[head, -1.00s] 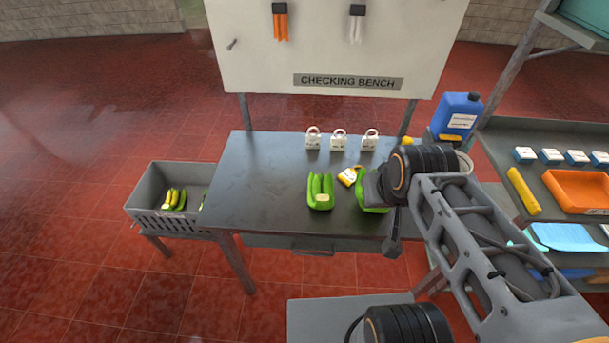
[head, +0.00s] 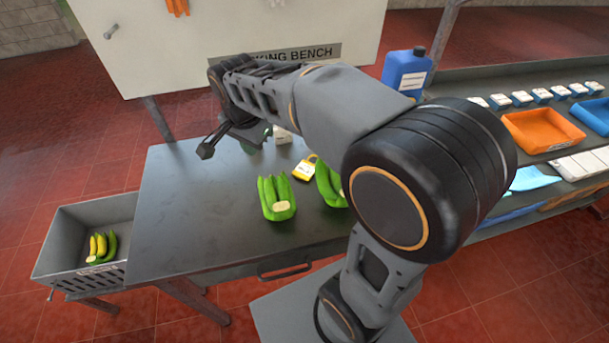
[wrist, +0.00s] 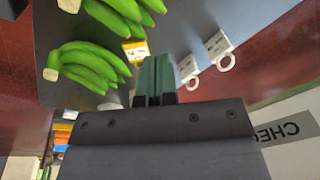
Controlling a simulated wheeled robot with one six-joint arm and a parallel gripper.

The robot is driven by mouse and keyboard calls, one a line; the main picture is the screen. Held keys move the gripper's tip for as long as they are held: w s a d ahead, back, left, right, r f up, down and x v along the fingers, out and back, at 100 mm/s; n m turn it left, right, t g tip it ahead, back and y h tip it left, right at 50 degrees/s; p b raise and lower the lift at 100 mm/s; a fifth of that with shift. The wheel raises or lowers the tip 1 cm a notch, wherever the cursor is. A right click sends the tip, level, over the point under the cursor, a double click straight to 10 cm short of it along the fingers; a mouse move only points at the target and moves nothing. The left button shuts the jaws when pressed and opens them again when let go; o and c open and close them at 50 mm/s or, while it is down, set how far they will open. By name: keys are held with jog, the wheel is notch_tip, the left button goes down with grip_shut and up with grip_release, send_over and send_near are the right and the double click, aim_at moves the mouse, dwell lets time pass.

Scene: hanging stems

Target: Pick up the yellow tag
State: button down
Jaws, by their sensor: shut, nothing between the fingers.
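The yellow tag (head: 304,168) lies on the dark grey bench (head: 170,210), behind the green banana bunches. In the wrist view the yellow tag (wrist: 136,52) shows just left of my fingertips, beside the bananas. My gripper (wrist: 155,60) has its dark green fingers together with nothing between them. In the head view my gripper (head: 257,140) is over the back of the bench, left of and behind the yellow tag, partly hidden by my arm. It is apart from the tag.
Two green banana bunches (head: 276,197) (head: 331,183) are in front of the tag. White tags (wrist: 218,44) (wrist: 188,68) lie near the fingers. A grey crate (head: 62,232) with bananas is at left. A blue jug (head: 407,72) stands at back right. The bench's left part is clear.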

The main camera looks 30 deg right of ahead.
aim_at(306, 169)
jog(key=w+a+f+m+b, duration=0.2)
jog(key=a+f+m, duration=0.1)
jog(key=f, duration=0.2)
jog(key=w+a+f+m+g+h+b, duration=0.1)
jog(key=w+a+f+m+b, duration=0.1)
jog(key=f, duration=0.3)
jog(key=w+a+f+m+g+b, duration=0.1)
jog(key=w+a+f+m+b, duration=0.1)
jog(key=w+a+f+m, duration=0.2)
jog(key=shift+w+f+b, duration=0.25)
jog(key=shift+f+b, duration=0.15)
jog(key=shift+f, duration=0.55)
jog(key=shift+f+h, duration=0.2)
jog(key=shift+h, duration=0.1)
jog(key=s+d, duration=0.1)
jog(key=d, duration=0.7)
jog(key=s+d, duration=0.2)
jog(key=d, duration=0.6)
jog(key=s+d, duration=0.1)
jog(key=d, duration=0.7)
jog(key=shift+s+d+p, duration=0.15)
jog(key=shift+s+p, duration=0.2)
jog(key=shift+p, duration=0.05)
jog(key=shift+f, duration=0.75)
jog(key=shift+s+f+b, duration=0.1)
jog(key=shift+b, duration=0.25)
